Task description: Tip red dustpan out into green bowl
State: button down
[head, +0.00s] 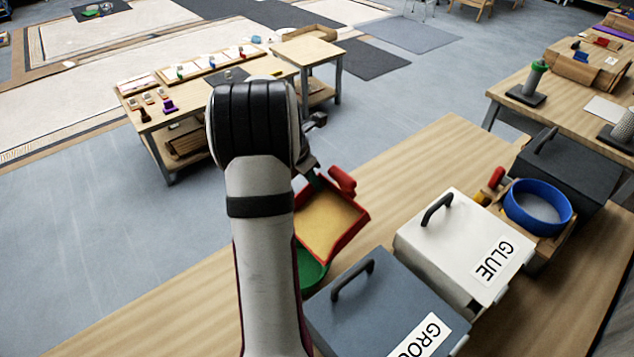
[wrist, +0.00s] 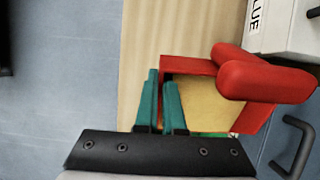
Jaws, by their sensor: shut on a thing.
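The red dustpan (head: 356,227) is to the right of my arm in the head view, with an even tan fill or floor inside its red rim. Its thick red handle (wrist: 262,80) shows large in the wrist view. My gripper (head: 315,178) is shut on the dustpan at its far edge; its teal fingers (wrist: 161,80) are beside the pan's left side in the wrist view. The green bowl (head: 312,272) is just below the pan's near edge, partly hidden by my arm and the pan. I cannot see the bowl's inside well, nor the exact grip contact.
A grey-blue box (head: 350,305) and a white box labelled GLUE (head: 455,240), both with raised black handles, stand close to the bowl and dustpan. A blue ring-shaped bowl (head: 538,205) is farther right. Bare wooden table (head: 440,150) lies behind the dustpan.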

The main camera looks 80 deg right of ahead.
jog(key=shift+w+a+r+g+h, duration=0.3)
jog(key=shift+r+g+h, duration=0.25)
jog(key=shift+w+a+r+g+h, duration=0.3)
jog(key=shift+r+g+h, duration=0.2)
jog(key=shift+g+h, duration=0.05)
jog(key=w+a+g+h, duration=0.1)
jog(key=w+a+r+g+h, duration=0.1)
jog(key=shift+r+g+h, duration=0.3)
jog(key=shift+h, duration=0.1)
jog(key=w+a+g+h, duration=0.2)
jog(key=g+h, duration=0.1)
jog(key=shift+w+a+r, duration=0.15)
jog(key=shift+w+a, duration=0.2)
jog(key=shift+w, duration=0.05)
jog(key=w+a+f+g+h, duration=0.1)
jog(key=w+a+g+h, duration=0.3)
jog(key=h, duration=0.1)
jog(key=shift+a+f+g, duration=0.15)
jog(key=shift+g, duration=0.15)
